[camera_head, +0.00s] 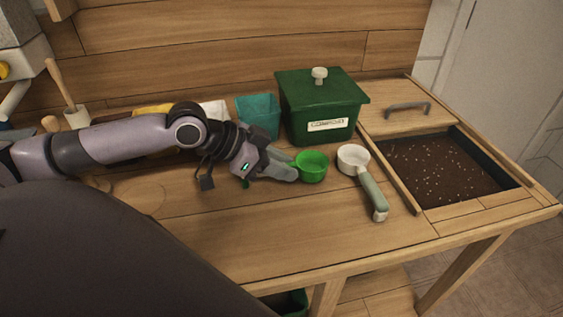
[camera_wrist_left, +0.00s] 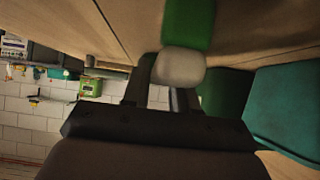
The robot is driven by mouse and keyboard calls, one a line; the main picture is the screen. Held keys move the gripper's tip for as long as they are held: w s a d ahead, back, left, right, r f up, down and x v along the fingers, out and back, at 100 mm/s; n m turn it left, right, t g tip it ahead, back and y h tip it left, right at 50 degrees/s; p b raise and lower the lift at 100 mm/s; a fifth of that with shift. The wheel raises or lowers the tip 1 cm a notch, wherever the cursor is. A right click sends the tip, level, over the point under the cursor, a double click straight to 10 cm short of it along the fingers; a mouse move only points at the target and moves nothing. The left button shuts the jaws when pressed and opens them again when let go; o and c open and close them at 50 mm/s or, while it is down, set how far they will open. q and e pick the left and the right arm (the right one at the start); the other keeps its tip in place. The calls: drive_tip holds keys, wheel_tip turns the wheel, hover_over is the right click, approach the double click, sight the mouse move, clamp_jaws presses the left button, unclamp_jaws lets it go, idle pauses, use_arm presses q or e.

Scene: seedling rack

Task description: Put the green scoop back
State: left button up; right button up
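The green scoop (camera_head: 312,167) shows its bright green bowl over the middle of the bench, left of a white scoop. My left gripper (camera_head: 284,171) is right at the bowl's left side, and its fingers hide most of the handle. A small green bit shows below the gripper. In the left wrist view a bright green handle-like part (camera_wrist_left: 188,24) with a pale piece lies at my close-set fingers (camera_wrist_left: 160,88), which appear shut on it. Whether the scoop touches the bench is unclear. My right gripper is not in view.
A white scoop with a sage handle (camera_head: 372,195) lies just right. Behind stand a teal container (camera_head: 258,114) and a green lidded compost bin (camera_head: 321,100). A soil bed (camera_head: 445,166) is sunk at the right. The bench front is clear.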

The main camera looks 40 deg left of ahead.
use_arm(q)
drive_tip(key=o, duration=0.5)
drive_tip(key=shift+c, duration=0.2)
drive_tip(key=shift+v, duration=1.15)
drive_tip(key=shift+s+a+r+p, duration=0.35)
drive_tip(key=shift+p, duration=0.15)
drive_tip(key=shift+s+a+r+p, duration=0.35)
drive_tip(key=shift+s+r+p, duration=0.1)
drive_tip(key=shift+p, duration=0.1)
drive_tip(key=shift+s+a+r+p, duration=0.2)
drive_tip(key=shift+r+p, duration=0.4)
drive_tip(key=shift+p, duration=0.6)
drive_tip(key=shift+s+a+r+p, duration=0.15)
drive_tip(key=shift+s+a+p, duration=0.2)
drive_tip(key=shift+p, duration=0.6)
